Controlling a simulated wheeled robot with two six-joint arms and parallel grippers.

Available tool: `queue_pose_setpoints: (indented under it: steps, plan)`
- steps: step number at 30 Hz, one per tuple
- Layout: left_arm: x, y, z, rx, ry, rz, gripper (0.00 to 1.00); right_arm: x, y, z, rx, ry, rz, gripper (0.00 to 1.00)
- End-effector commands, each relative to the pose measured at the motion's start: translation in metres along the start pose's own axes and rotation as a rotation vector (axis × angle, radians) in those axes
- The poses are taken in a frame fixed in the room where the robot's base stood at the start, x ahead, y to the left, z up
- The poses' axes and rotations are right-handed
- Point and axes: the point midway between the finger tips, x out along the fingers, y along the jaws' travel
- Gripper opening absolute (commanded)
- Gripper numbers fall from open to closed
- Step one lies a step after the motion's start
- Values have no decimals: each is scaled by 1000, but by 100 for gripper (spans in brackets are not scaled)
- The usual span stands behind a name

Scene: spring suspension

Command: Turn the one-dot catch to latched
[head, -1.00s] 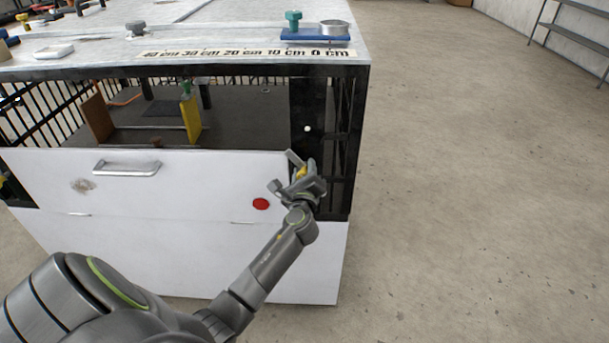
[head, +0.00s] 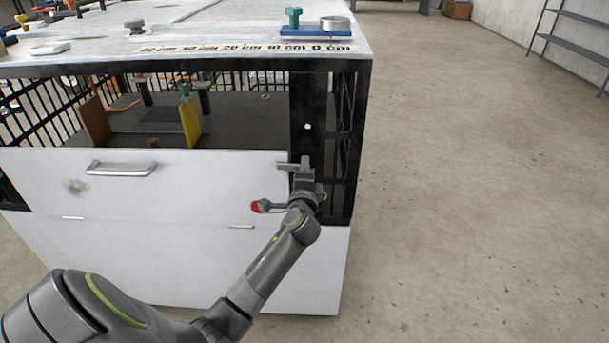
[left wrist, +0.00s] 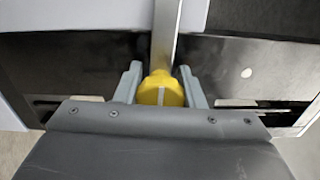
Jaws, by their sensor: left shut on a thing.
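The one-dot catch is a yellow knob (left wrist: 160,90) with a flat metal bar (head: 288,166), on a black corner post (head: 308,100) with one white dot (head: 307,126). The bar lies about level in the head view, pointing left across the right edge of the white front panel (head: 190,180). In the left wrist view the bar (left wrist: 166,35) runs from the knob onto the panel. My left gripper (left wrist: 160,86) is shut on the knob, one finger on each side. In the head view my left gripper (head: 304,183) hides the knob. My right gripper is not in view.
Above the panel is an open bay with a yellow plate (head: 190,122). A blue tray (head: 316,33) stands on top. The floor at right is clear.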

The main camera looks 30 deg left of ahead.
Motion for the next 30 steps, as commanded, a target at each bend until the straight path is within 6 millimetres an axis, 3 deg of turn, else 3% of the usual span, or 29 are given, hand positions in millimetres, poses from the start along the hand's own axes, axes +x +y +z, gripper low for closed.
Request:
queue_pose_setpoints:
  steps: [21, 22, 26, 30]
  plan:
    - [0, 2, 0, -75, 0, 5, 0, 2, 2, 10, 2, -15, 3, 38]
    - [0, 2, 0, -75, -1, 5, 39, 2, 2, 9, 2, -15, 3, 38]
    - [0, 2, 0, -73, -1, 3, 56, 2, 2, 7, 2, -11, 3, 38]
    - [0, 1, 0, -72, 0, 2, 57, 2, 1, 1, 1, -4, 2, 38]
